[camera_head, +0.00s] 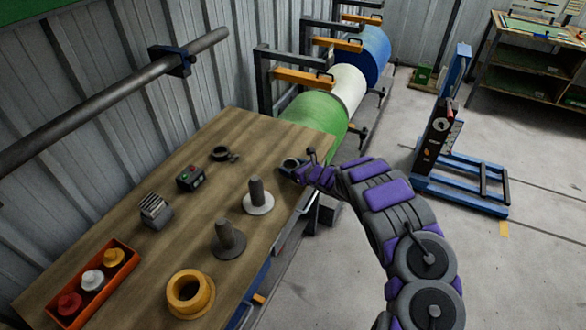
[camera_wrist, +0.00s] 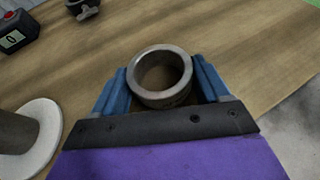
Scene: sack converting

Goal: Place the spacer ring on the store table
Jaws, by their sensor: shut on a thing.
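A grey metal spacer ring (camera_wrist: 162,98) is held between the blue fingers of my gripper (camera_wrist: 160,72) in the wrist view, its hole facing up. In the head view the ring (camera_head: 290,163) shows small at the tip of my gripper (camera_head: 297,168), over the right edge area of a wooden-topped table (camera_head: 245,135). I cannot tell whether the ring touches the wood. Another table with shelves (camera_head: 530,43) stands at the far upper right. The pictures do not mark which one is the store table.
The wooden table holds a dark clamp (camera_head: 222,154), a button box (camera_head: 190,177), a slotted block (camera_head: 155,210), flanged posts (camera_head: 257,196), a yellow ring (camera_head: 190,294) and a red tray (camera_head: 130,262). A blue lift (camera_head: 465,180) stands on open floor.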

